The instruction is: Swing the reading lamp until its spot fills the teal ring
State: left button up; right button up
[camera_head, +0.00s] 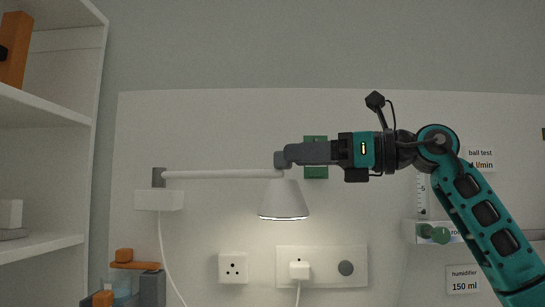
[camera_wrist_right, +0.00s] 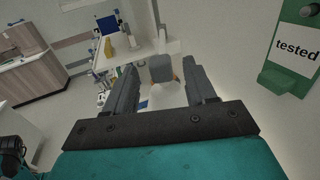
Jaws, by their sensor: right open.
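The reading lamp's white arm (camera_head: 220,174) runs level from a grey wall pivot (camera_head: 159,177) to a white cone shade (camera_head: 284,203), which points down and is lit underneath. A grey knob (camera_head: 280,160) stands at the arm's outer end, above the shade. My right gripper (camera_head: 287,156) reaches in from the right at this knob. In the right wrist view its two fingers are open, with the grey knob (camera_wrist_right: 160,68) between them; I cannot tell whether they touch it. No teal ring shows in either view. My left gripper is not in view.
A green "tested" tag (camera_wrist_right: 300,45) is on the wall close behind my gripper. Wall sockets (camera_head: 234,268) and a white plug (camera_head: 299,270) sit below the lamp. White shelves (camera_head: 40,105) stand at left. A flow meter (camera_head: 422,198) is at right behind my arm.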

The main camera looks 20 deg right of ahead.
aim_at(275, 156)
jog(key=x, duration=0.5)
jog(key=shift+w+a, duration=0.25)
jog(key=shift+a, duration=0.05)
jog(key=shift+c, duration=0.3)
grip_shut()
